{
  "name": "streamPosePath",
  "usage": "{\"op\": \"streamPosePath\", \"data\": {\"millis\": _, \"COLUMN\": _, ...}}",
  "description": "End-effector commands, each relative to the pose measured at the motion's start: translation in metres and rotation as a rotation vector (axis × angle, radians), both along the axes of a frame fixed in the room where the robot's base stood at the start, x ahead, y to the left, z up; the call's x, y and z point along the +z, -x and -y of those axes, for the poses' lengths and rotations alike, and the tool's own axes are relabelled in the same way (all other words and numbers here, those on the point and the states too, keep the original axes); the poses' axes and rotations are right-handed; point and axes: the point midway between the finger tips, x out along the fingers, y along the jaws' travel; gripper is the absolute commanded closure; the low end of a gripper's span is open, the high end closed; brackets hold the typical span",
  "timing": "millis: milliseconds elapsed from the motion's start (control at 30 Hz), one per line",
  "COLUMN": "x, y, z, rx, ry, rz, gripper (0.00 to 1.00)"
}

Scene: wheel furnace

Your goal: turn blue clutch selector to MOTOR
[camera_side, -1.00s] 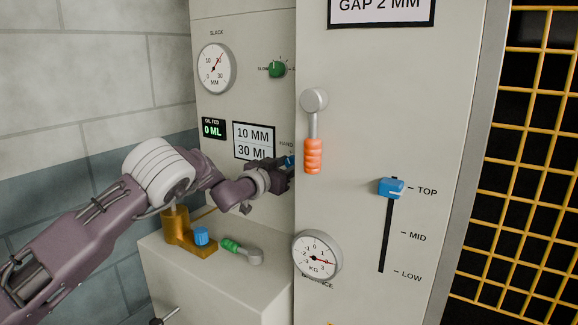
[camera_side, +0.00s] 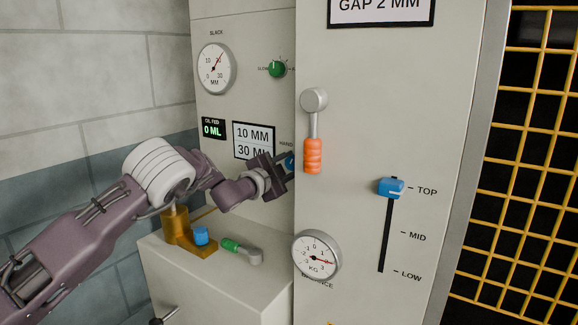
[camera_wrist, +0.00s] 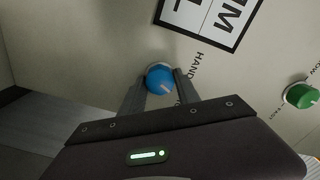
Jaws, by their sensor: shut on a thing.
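The blue clutch selector (camera_wrist: 160,79) is a round knob with a pale pointer mark, on the panel beside the HAND label (camera_wrist: 196,66). In the side view only a bit of the blue selector (camera_side: 290,161) shows at the edge of the projecting cabinet. My gripper (camera_wrist: 160,86) has one finger on each side of the knob and is shut on it. In the side view my gripper (camera_side: 284,164) reaches the panel from the left, partly hidden by the cabinet edge. The MOTOR label is not visible in either view.
A green knob (camera_side: 277,69) is above on the same panel. The orange-handled lever (camera_side: 313,155) hangs on the projecting cabinet to the right. A blue slider (camera_side: 391,188) is at TOP. A green-handled crank (camera_side: 241,251) and a brass fitting with a blue cap (camera_side: 201,236) are on the ledge below.

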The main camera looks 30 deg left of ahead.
Motion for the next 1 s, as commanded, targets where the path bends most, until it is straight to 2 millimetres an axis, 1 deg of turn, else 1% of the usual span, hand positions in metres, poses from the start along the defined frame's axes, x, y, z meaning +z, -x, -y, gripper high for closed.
{"op": "streamPosePath", "data": {"millis": 200, "x": 0.0, "y": 0.0, "z": 0.0006, "rx": -0.002, "ry": -0.111, "rz": 0.001, "gripper": 1.0}}
{"op": "streamPosePath", "data": {"millis": 400, "x": -0.0003, "y": 0.0, "z": 0.0007, "rx": -0.002, "ry": -0.168, "rz": 0.0, "gripper": 1.0}}
{"op": "streamPosePath", "data": {"millis": 967, "x": -0.0004, "y": 0.0001, "z": 0.0006, "rx": -0.001, "ry": -0.192, "rz": 0.0, "gripper": 1.0}}
{"op": "streamPosePath", "data": {"millis": 1000, "x": -0.0004, "y": 0.0001, "z": 0.0005, "rx": -0.001, "ry": -0.192, "rz": 0.0, "gripper": 0.54}}
